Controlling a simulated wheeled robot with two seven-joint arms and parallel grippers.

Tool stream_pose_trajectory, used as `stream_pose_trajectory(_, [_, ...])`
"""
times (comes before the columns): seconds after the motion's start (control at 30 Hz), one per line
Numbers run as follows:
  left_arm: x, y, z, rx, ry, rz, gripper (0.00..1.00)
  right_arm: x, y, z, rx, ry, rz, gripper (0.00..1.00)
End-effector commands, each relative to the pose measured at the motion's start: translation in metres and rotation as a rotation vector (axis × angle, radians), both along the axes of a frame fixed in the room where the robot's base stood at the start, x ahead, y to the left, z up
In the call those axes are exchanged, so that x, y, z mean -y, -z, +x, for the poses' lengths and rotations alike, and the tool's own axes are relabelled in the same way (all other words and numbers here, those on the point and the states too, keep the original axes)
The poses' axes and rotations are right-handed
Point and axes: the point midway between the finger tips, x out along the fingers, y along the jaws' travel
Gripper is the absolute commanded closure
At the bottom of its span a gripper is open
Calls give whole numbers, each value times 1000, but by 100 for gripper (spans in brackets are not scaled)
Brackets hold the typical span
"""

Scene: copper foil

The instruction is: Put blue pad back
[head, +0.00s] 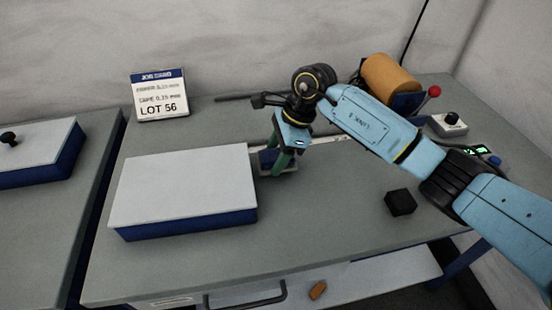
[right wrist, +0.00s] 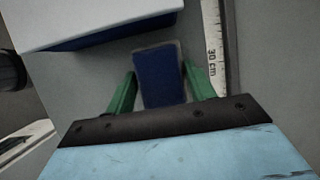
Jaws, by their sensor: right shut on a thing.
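The blue pad (right wrist: 160,76) is a small dark blue block with a thin grey border around it in the right wrist view. In the head view it shows partly (head: 266,158), just right of the large white-topped box, with the fingers covering much of it. My right gripper (head: 277,157) points down over it, one green finger on each side, and is shut on it. The same fingers flank the pad in the right wrist view (right wrist: 160,78). Whether the pad touches the table cannot be told. My left gripper is not in view.
A white-topped blue box (head: 185,190) stands close left of the gripper. A ruler (right wrist: 213,50) lies right of the pad. A LOT 56 sign (head: 160,95), copper roll (head: 388,75), black cube (head: 400,202) and switch box (head: 449,124) stand around. The front right is mostly clear.

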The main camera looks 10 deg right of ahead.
Motion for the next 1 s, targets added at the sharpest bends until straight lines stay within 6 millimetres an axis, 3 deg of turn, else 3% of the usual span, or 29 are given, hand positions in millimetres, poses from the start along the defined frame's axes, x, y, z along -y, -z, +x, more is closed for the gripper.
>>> stream_pose_trajectory(0.1, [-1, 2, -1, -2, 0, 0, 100, 0, 14, 0, -1, 1, 1, 67])
stream_pose_trajectory(0.47, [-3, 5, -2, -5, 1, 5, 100, 0, 18, 0, 1, -1, -1, 67])
stream_pose_trajectory(0.5, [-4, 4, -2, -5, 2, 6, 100, 0, 17, 0, 0, 0, -1, 42])
stream_pose_trajectory(0.63, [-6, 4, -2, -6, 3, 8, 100, 0, 17, 0, 0, 0, -1, 25])
stream_pose_trajectory(1.0, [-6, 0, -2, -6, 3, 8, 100, 0, 13, 0, 0, 0, 0, 24])
